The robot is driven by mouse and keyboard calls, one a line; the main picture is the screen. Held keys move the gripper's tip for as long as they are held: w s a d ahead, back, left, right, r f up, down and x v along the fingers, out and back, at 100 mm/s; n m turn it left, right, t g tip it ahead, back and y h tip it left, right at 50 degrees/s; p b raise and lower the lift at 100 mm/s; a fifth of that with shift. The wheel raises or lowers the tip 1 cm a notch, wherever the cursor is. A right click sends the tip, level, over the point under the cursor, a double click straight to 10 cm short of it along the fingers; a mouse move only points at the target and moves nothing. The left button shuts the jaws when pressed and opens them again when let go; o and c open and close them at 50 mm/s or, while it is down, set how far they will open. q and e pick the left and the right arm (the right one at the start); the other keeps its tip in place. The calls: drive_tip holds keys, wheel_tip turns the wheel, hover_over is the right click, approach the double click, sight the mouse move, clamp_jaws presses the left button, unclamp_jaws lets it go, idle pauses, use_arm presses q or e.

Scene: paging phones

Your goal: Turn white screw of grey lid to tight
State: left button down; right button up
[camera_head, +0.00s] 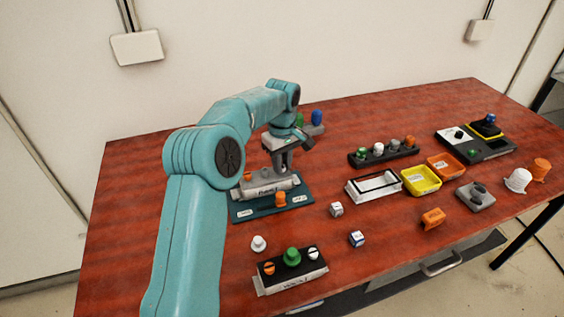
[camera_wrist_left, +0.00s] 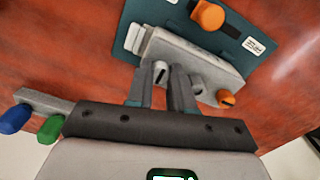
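The grey lid (camera_head: 267,187) stands on a dark teal base plate (camera_head: 241,213) at the left middle of the table. In the left wrist view the lid (camera_wrist_left: 185,50) carries a white slotted screw (camera_wrist_left: 160,70) and an orange screw (camera_wrist_left: 226,98). My left gripper (camera_head: 284,164) points down over the lid. In the wrist view its fingertips (camera_wrist_left: 162,80) stand on both sides of the white screw. I cannot tell whether they touch it. The head view hides this screw behind the gripper. My right gripper is not in view.
A black-topped block (camera_head: 290,278) with a green knob stands in front. A white loose knob (camera_head: 258,244) and two dice-like cubes (camera_head: 336,209) lie nearby. A white tray (camera_head: 356,190), yellow bin (camera_head: 420,180) and orange bin (camera_head: 446,166) stand right. Blue and green knobs (camera_head: 316,118) stand behind.

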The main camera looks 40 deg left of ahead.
use_arm(q)
drive_tip(key=m+p, duration=0.2)
drive_tip(key=m, duration=0.1)
drive_tip(key=shift+r, duration=0.15)
drive_tip(key=m+p, duration=0.2)
drive_tip(key=m, duration=0.2)
drive_tip(key=shift+w+m, duration=0.1)
drive_tip(key=shift+m, duration=0.3)
drive_tip(key=m+p, duration=0.1)
drive_tip(key=m, duration=0.4)
drive_tip(key=shift+p, duration=0.35)
drive_tip(key=m+p, duration=0.1)
drive_tip(key=m, duration=0.4)
drive_tip(key=shift+d, duration=0.1)
drive_tip(key=c, duration=1)
unclamp_jaws()
